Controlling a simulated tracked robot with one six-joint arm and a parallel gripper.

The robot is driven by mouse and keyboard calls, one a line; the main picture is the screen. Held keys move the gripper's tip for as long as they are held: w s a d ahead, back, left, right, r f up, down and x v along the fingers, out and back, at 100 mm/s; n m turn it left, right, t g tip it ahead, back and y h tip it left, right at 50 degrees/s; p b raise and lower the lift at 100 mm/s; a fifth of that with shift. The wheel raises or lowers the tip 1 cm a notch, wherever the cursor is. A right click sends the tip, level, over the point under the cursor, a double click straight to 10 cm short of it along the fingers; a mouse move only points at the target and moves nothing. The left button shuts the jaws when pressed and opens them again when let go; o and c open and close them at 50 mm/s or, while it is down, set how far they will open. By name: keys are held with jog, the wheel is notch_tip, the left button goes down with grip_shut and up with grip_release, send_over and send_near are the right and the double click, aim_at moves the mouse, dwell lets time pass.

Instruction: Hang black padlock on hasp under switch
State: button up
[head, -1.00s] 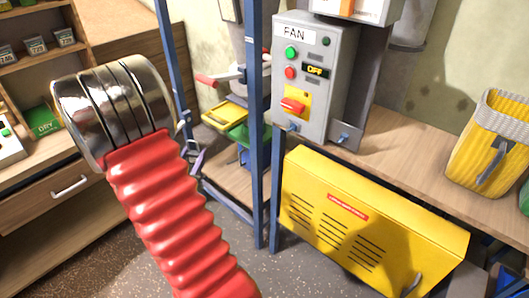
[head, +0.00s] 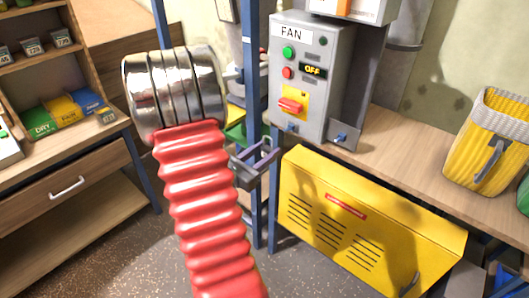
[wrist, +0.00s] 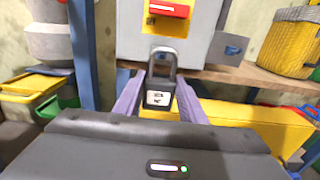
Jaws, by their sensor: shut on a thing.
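The black padlock (wrist: 159,95) is in the wrist view, upright with its grey shackle up and a white label on its front. My gripper (wrist: 160,86) is shut on it, one purple finger on each side. In the head view my gripper (head: 266,152) is left of and below the fan switch box; the padlock cannot be made out there. The red switch (head: 290,105) sits on a yellow plate and also shows in the wrist view (wrist: 168,9). A small blue-grey hasp (head: 291,127) is under it.
A side plate with a blue fitting (head: 341,137) is right of the box. A yellow vented cover (head: 370,215) lies below the bench edge. A blue post (head: 256,100) stands left of the box. A yellow basket (head: 487,140) is on the bench.

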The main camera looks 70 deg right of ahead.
jog(key=shift+d, duration=0.15)
jog(key=shift+x, duration=2.75)
jog(key=shift+s+d, duration=0.35)
jog(key=shift+s+d, duration=0.15)
jog(key=shift+d, duration=0.2)
jog(key=shift+s+d, duration=0.15)
jog(key=shift+d, duration=0.15)
jog(key=shift+s+d, duration=0.1)
jog(key=shift+d, duration=0.25)
jog(key=shift+s+d, duration=0.15)
jog(key=shift+d, duration=0.1)
jog(key=shift+f, duration=0.75)
